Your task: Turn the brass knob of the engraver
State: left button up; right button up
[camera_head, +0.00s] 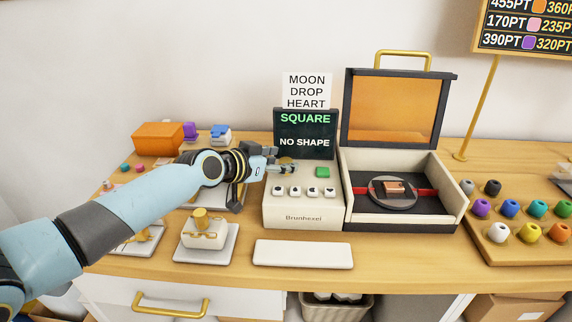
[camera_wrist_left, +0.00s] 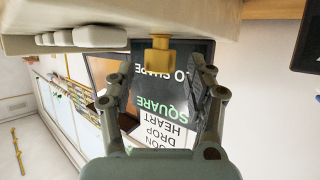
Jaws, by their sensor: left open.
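The engraver (camera_head: 303,215) is a cream box marked "Brunhexel", with a row of small white buttons and a green button (camera_head: 322,172). Its dark screen (camera_head: 305,146) reads "SQUARE" and "NO SHAPE". The brass knob (camera_head: 285,160) shows only in part behind my left gripper (camera_head: 281,162) in the head view. In the left wrist view the brass knob (camera_wrist_left: 161,56) sticks out from the cream panel, between the spread fingers of my open left gripper (camera_wrist_left: 158,74). A gap shows on each side of it. My right gripper is in neither view.
The engraver's lid (camera_head: 394,108) stands open over a dark bed with a round plate (camera_head: 392,204) and a copper-brown piece on it. A white tray (camera_head: 303,254) lies in front. A stamp-like device (camera_head: 205,232) stands at left, a wooden tray (camera_head: 520,254) of coloured pieces at right.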

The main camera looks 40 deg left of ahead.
pick_arm(q)
jog(key=shift+x, duration=1.3)
jog(key=shift+r, duration=0.1)
grip_shut()
jog(key=m+h+b, duration=0.1)
jog(key=b, duration=0.3)
jog(key=m+h+b, duration=0.1)
jog(key=b, duration=0.4)
jog(key=shift+f, duration=0.25)
jog(key=shift+r+g+h+b, duration=0.15)
jog(key=shift+g+h+b, duration=0.2)
jog(key=shift+b, duration=0.3)
jog(key=shift+r, duration=0.1)
grip_release()
